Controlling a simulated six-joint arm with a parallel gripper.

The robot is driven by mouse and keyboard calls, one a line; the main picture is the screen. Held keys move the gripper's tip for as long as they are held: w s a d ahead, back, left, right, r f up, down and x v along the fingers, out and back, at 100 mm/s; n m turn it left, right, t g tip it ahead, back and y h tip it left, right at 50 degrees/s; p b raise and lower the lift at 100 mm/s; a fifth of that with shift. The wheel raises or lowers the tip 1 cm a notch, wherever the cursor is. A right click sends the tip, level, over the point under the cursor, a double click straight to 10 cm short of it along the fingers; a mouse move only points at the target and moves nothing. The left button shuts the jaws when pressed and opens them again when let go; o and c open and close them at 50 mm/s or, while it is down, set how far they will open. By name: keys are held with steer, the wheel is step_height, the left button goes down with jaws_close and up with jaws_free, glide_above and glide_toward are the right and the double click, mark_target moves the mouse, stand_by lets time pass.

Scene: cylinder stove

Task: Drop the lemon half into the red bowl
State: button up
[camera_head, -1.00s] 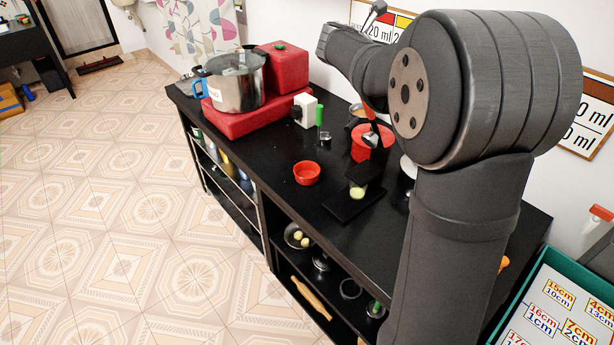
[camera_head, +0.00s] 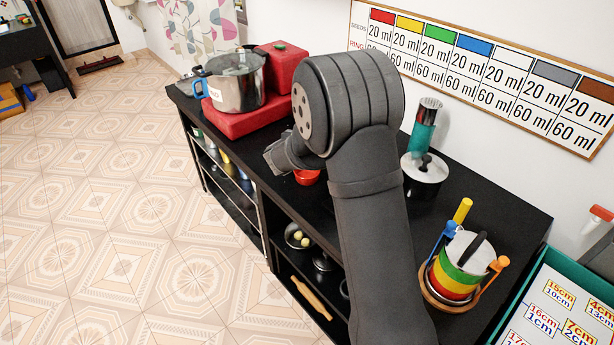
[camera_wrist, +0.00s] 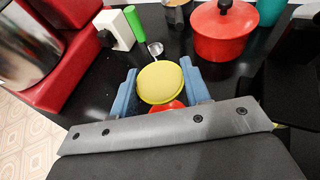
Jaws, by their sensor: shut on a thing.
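The lemon half (camera_wrist: 160,83) is yellow and round, held between the blue fingers of my gripper (camera_wrist: 160,88) in the wrist view. My gripper is shut on it. The red bowl (camera_wrist: 166,106) shows only as a small red part just beyond and below the lemon half; most of it is hidden by the lemon and the gripper. In the head view the bowl (camera_head: 308,177) stands on the black counter, partly covered by my arm. My fingers and the lemon half are hidden there. The height of the lemon above the bowl cannot be told.
A steel pot (camera_head: 236,88) sits on a red block (camera_head: 232,122) at the left. A colourful ringed container (camera_head: 459,269) stands at the right.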

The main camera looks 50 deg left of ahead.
steer(key=shift+s+f, duration=0.3)
steer(key=shift+f, duration=3.3)
steer(key=o, duration=1.1)
steer(key=v, duration=1.7)
steer(key=shift+d, duration=0.1)
